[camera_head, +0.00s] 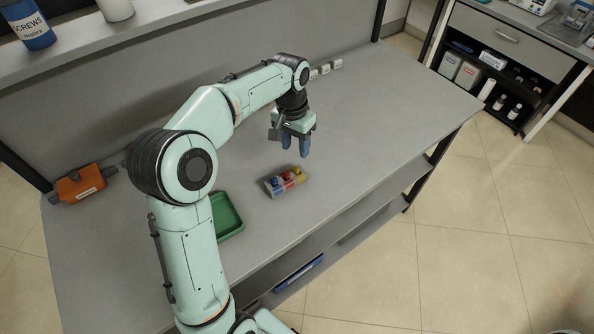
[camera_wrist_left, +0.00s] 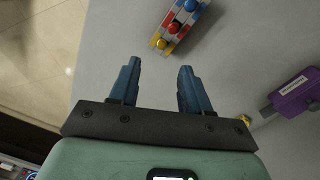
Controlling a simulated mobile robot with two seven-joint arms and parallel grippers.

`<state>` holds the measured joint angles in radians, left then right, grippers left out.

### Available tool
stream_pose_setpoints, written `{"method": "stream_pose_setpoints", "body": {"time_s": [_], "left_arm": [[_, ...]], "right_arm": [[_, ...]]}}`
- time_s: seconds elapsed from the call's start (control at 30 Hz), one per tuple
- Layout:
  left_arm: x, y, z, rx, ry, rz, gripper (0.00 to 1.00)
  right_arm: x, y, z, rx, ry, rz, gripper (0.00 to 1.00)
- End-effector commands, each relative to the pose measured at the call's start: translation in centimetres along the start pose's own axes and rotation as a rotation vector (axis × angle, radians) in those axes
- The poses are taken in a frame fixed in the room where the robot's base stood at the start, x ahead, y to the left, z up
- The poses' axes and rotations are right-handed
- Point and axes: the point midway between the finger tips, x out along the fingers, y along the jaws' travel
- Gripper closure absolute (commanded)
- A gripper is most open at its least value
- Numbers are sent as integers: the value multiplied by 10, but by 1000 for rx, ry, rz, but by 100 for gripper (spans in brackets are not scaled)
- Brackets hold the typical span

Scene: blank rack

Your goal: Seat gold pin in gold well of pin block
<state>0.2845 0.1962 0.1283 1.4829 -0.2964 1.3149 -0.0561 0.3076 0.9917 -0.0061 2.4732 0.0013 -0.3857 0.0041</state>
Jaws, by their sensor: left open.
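The pin block (camera_head: 273,192) sits on the grey table, with blue, red and yellow sections in a row. It also shows at the top of the left wrist view (camera_wrist_left: 183,33). A rounded yellow piece, likely the gold pin (camera_wrist_left: 161,43), shows at the yellow end; how deep it sits I cannot tell. A red and a blue piece stand in the other sections. My left gripper (camera_head: 304,152) is open and empty above the table, behind the block in the head view and apart from it. Its two blue fingers (camera_wrist_left: 158,85) point down. My right gripper is not in view.
A green tray (camera_head: 238,232) lies left of the block, partly behind my arm. An orange device (camera_head: 82,185) is at the far left. Small white blocks (camera_head: 325,69) line the back. A purple device (camera_wrist_left: 297,95) and a small yellow piece (camera_wrist_left: 245,119) show in the wrist view.

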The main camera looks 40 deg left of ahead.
Motion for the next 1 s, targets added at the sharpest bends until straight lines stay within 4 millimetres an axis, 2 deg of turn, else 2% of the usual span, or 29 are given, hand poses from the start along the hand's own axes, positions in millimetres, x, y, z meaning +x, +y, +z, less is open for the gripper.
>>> {"method": "stream_pose_setpoints", "body": {"time_s": [0.03,0.1,0.37,0.63,0.77,0.97,1.0], "left_arm": [[13,-1,2,-1,-6,0,53],[24,-1,1,-1,-4,-1,53],[43,-1,0,0,-1,-1,53],[82,-2,2,0,-2,1,53],[90,-2,1,-1,0,0,53],[90,-2,1,0,2,0,53],[90,-2,1,0,2,0,63]], "right_arm": [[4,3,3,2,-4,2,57],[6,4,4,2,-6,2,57],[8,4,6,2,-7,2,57],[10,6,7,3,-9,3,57],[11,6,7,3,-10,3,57],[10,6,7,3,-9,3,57],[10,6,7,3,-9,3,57]]}}
